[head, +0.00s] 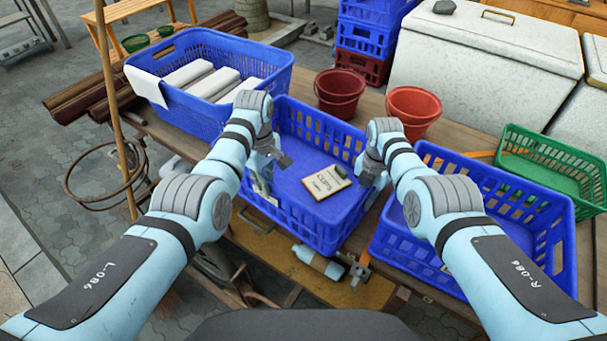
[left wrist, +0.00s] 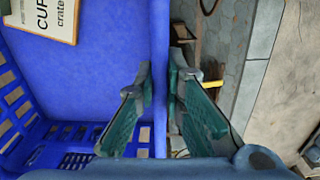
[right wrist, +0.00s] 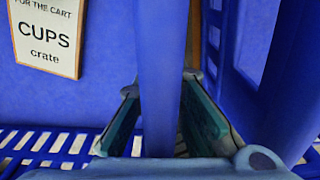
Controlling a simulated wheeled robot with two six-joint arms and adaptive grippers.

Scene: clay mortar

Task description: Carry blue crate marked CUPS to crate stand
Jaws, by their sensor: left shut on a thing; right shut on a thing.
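The blue crate (head: 308,222) stands upright at the middle of the head view, between my arms. My left gripper (head: 272,160) is shut on the crate's left wall; the left wrist view shows one finger on each side of that wall (left wrist: 160,60). My right gripper (head: 372,168) is shut on the right wall, also pinched between its fingers in the right wrist view (right wrist: 160,60). I cannot tell whether the crate touches the table. No crate stand is clearly identifiable.
A blue crate with white rolls (head: 205,118) is close on the left, another blue crate (head: 475,180) close on the right. Red buckets (head: 340,92) (head: 413,108) stand behind. A green crate (head: 555,160) is far right. A bottle (head: 318,262) is below the crate's front.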

